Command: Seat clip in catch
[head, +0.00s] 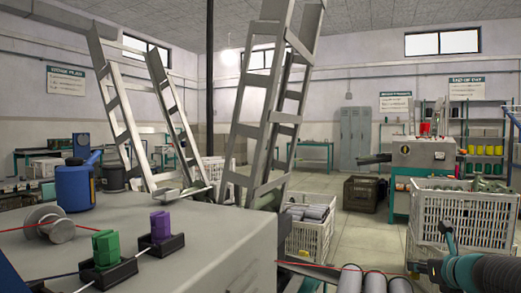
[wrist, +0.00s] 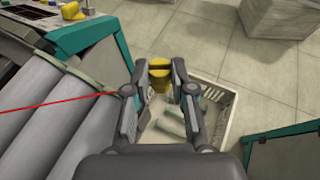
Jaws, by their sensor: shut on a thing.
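My gripper (wrist: 160,78) is shut on a yellow clip (wrist: 160,80), which sits between its two fingertips in the wrist view. Below the held clip there is a crate and floor. In the head view a green clip (head: 105,246) stands upright in a black catch (head: 108,274), and a purple clip (head: 160,225) stands in another black catch (head: 161,245), both on the grey housing top. My arm shows at the lower right of the head view, where the held clip cannot be made out.
A red thread (wrist: 60,103) crosses grey rollers (wrist: 50,125) toward my gripper's left finger. A white crate (wrist: 205,115) stands below. Teal frame parts (wrist: 95,48) flank the gripper. Another yellow piece (wrist: 70,11) shows at the top left. A blue bottle (head: 75,185) stands on the housing.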

